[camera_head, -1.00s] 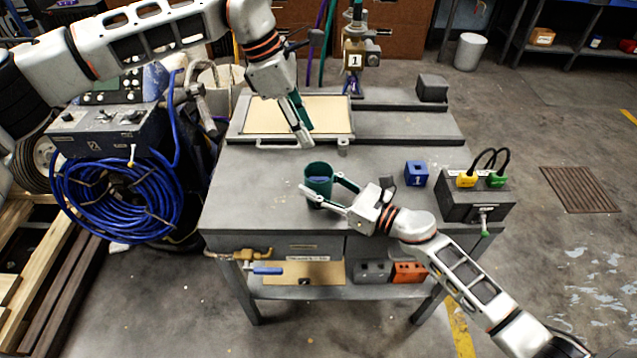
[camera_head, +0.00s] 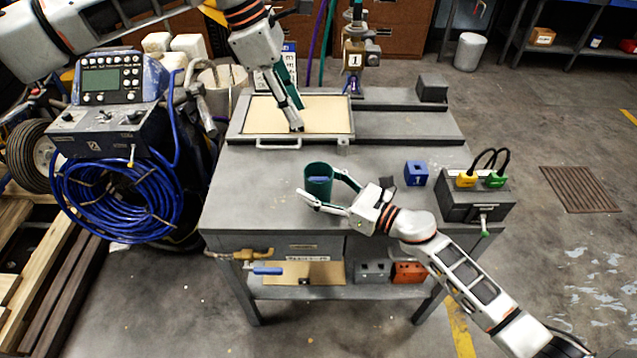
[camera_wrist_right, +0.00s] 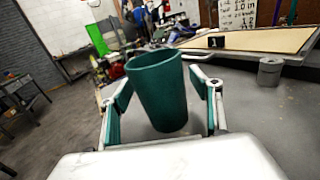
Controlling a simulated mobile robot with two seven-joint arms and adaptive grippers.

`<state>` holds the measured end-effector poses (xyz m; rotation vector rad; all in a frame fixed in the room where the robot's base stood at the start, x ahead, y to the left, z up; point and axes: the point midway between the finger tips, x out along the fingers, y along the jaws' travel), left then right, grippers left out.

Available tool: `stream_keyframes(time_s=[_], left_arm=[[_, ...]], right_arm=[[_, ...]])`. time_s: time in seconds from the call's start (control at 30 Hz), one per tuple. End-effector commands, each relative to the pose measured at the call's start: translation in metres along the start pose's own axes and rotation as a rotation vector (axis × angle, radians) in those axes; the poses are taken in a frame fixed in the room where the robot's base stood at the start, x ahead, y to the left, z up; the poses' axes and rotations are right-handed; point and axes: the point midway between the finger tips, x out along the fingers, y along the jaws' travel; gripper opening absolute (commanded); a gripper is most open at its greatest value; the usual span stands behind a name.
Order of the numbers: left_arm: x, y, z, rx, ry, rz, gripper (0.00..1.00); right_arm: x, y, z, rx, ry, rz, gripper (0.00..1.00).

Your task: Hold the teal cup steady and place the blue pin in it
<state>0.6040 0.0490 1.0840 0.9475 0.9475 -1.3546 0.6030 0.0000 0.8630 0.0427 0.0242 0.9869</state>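The teal cup (camera_head: 318,190) stands upright near the front of the grey workbench. It also shows in the right wrist view (camera_wrist_right: 160,92). My left gripper (camera_head: 299,117) is above the framed tan board, behind and left of the cup. Its fingers look apart and nothing shows between them.
A blue block (camera_head: 416,173) marked 1 and a dark box (camera_head: 470,205) with yellow and green plugs stand to the right. The framed tan board (camera_head: 325,112) lies at the back. Bare bench top (camera_head: 255,195) is free left of the cup.

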Motion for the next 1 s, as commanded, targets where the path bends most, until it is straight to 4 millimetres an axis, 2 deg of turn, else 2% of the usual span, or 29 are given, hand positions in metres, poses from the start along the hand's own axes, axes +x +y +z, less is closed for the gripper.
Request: stream_keyframes(time_s=[0.17,0.27,0.7,0.83,1.0], left_arm=[[0.0,0.0,0.0,0.0,0.0,0.0,0.3],[0.0,0.0,0.0,0.0,0.0,0.0,0.3],[0.0,0.0,0.0,0.0,0.0,0.0,0.3],[0.0,0.0,0.0,0.0,0.0,0.0,0.3],[0.0,0.0,0.0,0.0,0.0,0.0,0.3]], right_arm=[[-0.002,0.0,0.0,0.0,0.0,0.0,0.64],[-0.009,0.0,-0.001,0.001,0.001,-0.001,0.64],[-0.092,0.0,-0.002,0.0,0.003,-0.001,0.64],[-0.109,0.0,-0.001,0.001,0.002,0.0,0.64],[-0.119,0.0,0.0,0.0,0.0,0.0,0.64]])
